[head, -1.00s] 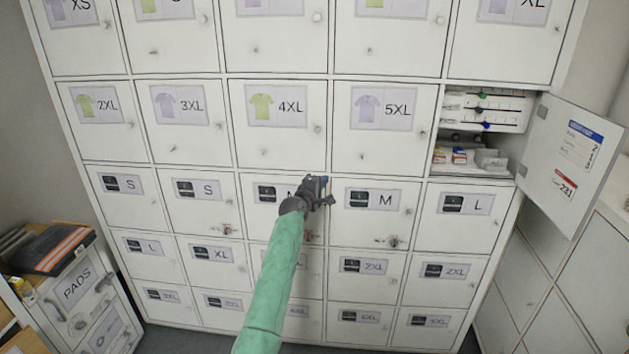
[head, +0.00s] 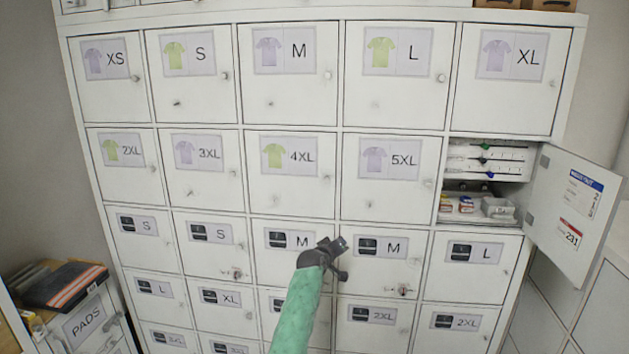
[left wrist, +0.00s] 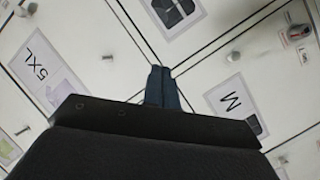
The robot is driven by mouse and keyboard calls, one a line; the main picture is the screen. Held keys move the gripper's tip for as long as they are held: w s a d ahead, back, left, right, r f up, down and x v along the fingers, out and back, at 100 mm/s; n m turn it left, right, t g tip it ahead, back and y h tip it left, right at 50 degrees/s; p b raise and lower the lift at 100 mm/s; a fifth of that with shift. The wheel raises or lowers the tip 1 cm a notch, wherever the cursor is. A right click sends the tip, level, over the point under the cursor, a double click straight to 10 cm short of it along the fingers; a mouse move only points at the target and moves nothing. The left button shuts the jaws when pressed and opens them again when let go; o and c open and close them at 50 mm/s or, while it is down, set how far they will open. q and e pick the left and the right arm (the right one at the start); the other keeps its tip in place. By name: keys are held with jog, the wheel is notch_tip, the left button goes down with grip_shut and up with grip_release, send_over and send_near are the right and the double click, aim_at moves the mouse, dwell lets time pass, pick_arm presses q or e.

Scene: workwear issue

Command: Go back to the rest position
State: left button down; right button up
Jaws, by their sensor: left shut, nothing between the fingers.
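My left gripper (head: 341,244) is shut and empty, at the end of a green-sleeved arm rising from the bottom of the head view. It overlaps the border between the two lockers marked M (head: 290,240) in the third row. In the left wrist view, its closed dark fingers (left wrist: 164,88) point at a junction of door edges, between the 5XL label (left wrist: 42,75) and an M label (left wrist: 236,104). I cannot tell how far the fingertips are from the doors. My right gripper is out of view.
A locker door (head: 575,208) stands open at the right, jutting outward beside a compartment with small boxes. The other locker doors in view are shut. A low cabinet marked PADS (head: 88,322) stands at the lower left, with folded dark garments (head: 62,287) on top.

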pick_arm(q)
jog(key=s+a+f+m+g+y+b, duration=0.15)
jog(key=s+a+f, duration=0.6)
jog(key=f, duration=0.85)
jog(key=s+a+f+m+g+y, duration=0.25)
jog(key=s+a+f, duration=0.25)
jog(key=s+f, duration=0.75)
jog(key=s+a+f+m+g+y+b, duration=0.15)
jog(key=s+a+f, duration=0.55)
jog(key=f, duration=1.2)
jog(key=s+a+f+g, duration=0.2)
jog(key=s+f, duration=0.6)
jog(key=s, duration=0.7)
jog(key=s+a+f+g+y+b, duration=0.1)
jog(key=s+a+f, duration=0.3)
jog(key=s+f, duration=0.5)
jog(key=s+a+f+g+y, duration=0.1)
jog(key=s+a+f+g, duration=0.2)
jog(key=s+f, duration=0.6)
jog(key=s, duration=1.4)
jog(key=shift+s+f+b, duration=0.15)
jog(key=shift+f+b, duration=0.1)
jog(key=shift+b, duration=0.1)
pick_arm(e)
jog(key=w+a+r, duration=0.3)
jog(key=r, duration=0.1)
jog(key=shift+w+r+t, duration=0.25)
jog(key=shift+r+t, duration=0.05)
pick_arm(q)
jog(key=shift+n, duration=0.25)
